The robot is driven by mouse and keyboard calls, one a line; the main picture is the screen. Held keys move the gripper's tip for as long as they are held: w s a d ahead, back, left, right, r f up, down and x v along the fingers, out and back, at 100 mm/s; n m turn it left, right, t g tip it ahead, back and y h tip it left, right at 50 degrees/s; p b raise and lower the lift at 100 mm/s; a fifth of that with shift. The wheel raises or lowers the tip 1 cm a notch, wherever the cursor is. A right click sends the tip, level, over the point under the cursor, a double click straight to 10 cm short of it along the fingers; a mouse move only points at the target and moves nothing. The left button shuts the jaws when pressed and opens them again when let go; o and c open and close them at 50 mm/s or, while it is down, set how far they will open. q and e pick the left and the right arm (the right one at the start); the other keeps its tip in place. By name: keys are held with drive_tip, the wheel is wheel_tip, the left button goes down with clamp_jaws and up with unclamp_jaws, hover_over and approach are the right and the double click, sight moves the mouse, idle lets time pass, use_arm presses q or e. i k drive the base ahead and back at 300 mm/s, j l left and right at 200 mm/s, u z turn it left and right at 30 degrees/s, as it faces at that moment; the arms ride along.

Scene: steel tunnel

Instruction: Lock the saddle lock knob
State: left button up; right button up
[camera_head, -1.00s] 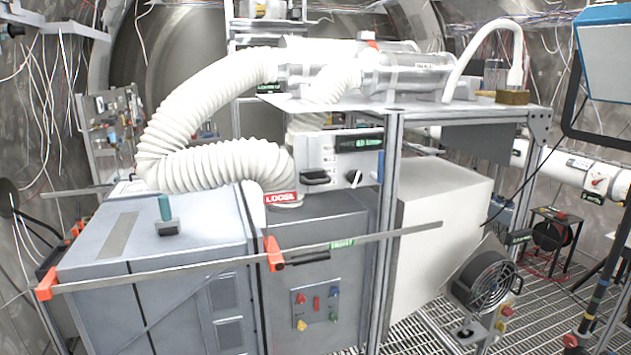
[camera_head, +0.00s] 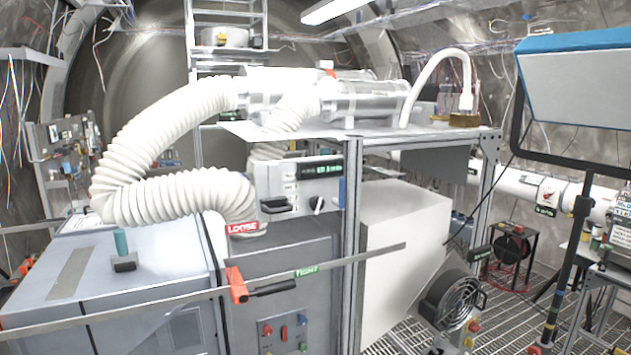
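No part labelled as the saddle lock knob can be read, so I cannot tell which one it is. A black knob (camera_head: 317,204) sits on the light control panel (camera_head: 290,185) in the middle. A red "LOOSE" label (camera_head: 242,228) is below the end of the white corrugated hose (camera_head: 165,197). An orange clamp with a black handle (camera_head: 238,286) sits on the long metal bar (camera_head: 150,303). A red valve-like part (camera_head: 547,193) is on the white pipe at the right. Neither gripper is in view.
A grey cabinet (camera_head: 130,265) with a small teal-handled part (camera_head: 122,250) stands at the front left. A metal-framed bench (camera_head: 352,250) and a white block (camera_head: 400,225) stand in the middle. A black fan (camera_head: 455,305) is on the grated floor.

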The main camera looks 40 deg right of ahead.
sight(317, 203)
drive_tip(key=z, duration=1.25)
